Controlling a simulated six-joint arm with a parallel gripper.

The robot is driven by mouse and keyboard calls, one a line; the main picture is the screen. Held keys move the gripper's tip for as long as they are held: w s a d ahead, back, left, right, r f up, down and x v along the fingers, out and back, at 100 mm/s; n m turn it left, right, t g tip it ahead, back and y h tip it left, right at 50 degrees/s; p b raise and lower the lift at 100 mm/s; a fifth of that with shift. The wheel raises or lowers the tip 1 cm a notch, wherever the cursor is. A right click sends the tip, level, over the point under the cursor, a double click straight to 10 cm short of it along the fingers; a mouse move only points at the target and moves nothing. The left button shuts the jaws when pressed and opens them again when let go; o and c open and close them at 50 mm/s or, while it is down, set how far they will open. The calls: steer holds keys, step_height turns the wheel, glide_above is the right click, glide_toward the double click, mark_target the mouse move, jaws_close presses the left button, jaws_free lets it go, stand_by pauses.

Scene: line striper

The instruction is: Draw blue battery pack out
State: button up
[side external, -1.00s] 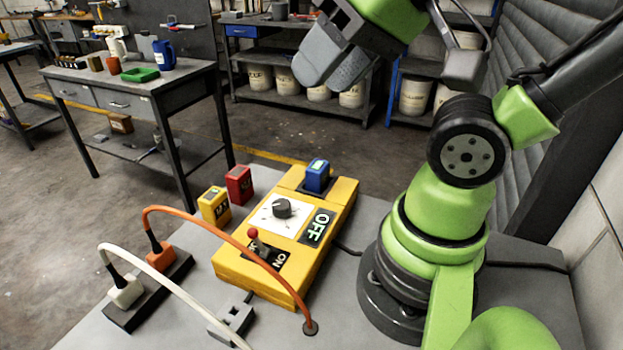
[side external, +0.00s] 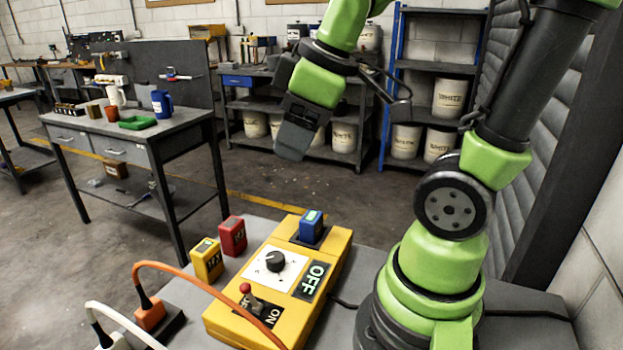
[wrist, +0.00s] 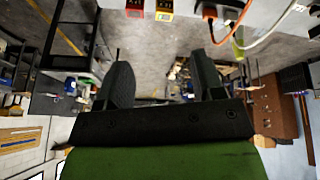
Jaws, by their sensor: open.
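The blue battery pack (side external: 311,226) stands upright in a dark socket at the far end of the yellow control box (side external: 335,262). My gripper (side external: 293,145) hangs in the air above and behind the pack in the side view, clear of it. In the wrist view my gripper (wrist: 164,75) shows two dark fingers spread apart with nothing between them. The blue pack does not show clearly in the wrist view. How deep the pack sits in its socket is hidden.
A red pack (side external: 232,235) and a yellow pack (side external: 207,259) stand left of the box. The box carries a dark knob (side external: 275,260) and a red-tipped lever (side external: 246,289) by the ON label. An orange cable (side external: 200,278) arches across the front.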

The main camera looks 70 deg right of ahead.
steer(key=w+d+f+n+g, duration=0.3)
steer(key=d+f+n, duration=0.3)
steer(key=d+n, duration=0.15)
steer(key=n+g, duration=0.2)
steer(key=n, duration=0.5)
glide_above(311, 216)
step_height(311, 216, down, 6)
steer(key=shift+f, duration=4.9)
steer(key=c, duration=0.9)
